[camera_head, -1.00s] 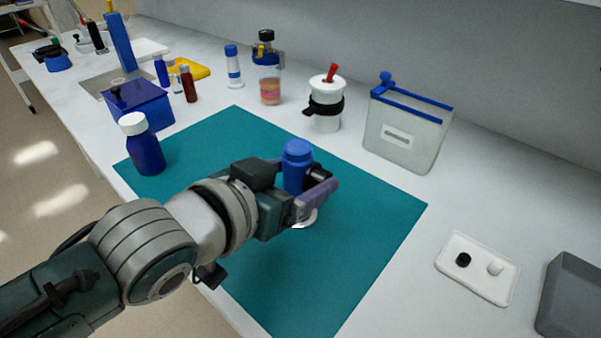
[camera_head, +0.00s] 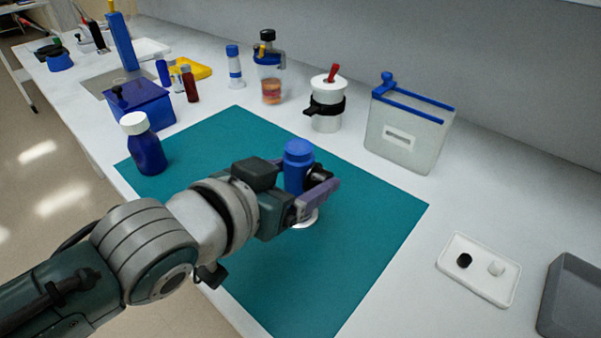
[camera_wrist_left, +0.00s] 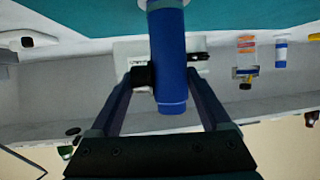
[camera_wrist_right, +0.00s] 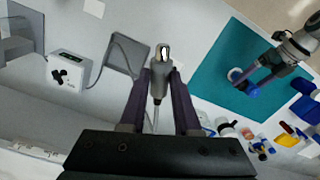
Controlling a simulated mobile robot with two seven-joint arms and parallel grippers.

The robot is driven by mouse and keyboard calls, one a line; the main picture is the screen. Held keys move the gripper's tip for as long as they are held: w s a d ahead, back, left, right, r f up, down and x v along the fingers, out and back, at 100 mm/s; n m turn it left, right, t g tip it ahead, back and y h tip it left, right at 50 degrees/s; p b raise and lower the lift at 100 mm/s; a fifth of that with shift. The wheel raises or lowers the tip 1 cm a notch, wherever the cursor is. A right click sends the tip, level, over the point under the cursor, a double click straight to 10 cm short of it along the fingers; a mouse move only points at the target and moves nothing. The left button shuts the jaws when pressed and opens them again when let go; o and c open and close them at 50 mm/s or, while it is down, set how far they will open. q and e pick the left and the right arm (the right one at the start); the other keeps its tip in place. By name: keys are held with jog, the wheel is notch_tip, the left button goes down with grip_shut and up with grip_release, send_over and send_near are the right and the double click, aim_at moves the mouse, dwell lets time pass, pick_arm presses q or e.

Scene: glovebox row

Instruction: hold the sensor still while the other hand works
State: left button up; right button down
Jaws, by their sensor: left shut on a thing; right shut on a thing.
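My left gripper (camera_head: 316,188) is shut on an upright blue cylinder (camera_head: 299,165), taken to be the sensor, above the teal mat (camera_head: 370,215). A white round base shows beneath it, partly hidden by the fingers; I cannot tell whether it touches the mat. In the left wrist view the cylinder (camera_wrist_left: 170,60) stands between the two fingers. My right gripper (camera_wrist_right: 159,80) shows only in its own wrist view. It is shut on a small grey piece (camera_wrist_right: 161,68) with a hole in its tip. A thin pale cable runs near it.
A blue bottle with white cap (camera_head: 146,150), a white canister with black band (camera_head: 326,105) and a clear blue-topped container (camera_head: 405,135) stand around the mat. A white tray (camera_head: 480,285) with two small caps and a grey bin (camera_head: 572,300) lie right. The mat's front is clear.

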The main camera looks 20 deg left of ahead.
pick_arm(q)
jog(key=o, duration=1.3)
jog(key=shift+o, duration=0.2)
jog(key=v, duration=1.2)
jog(key=shift+s+f, duration=0.1)
jog(key=shift+f, duration=0.05)
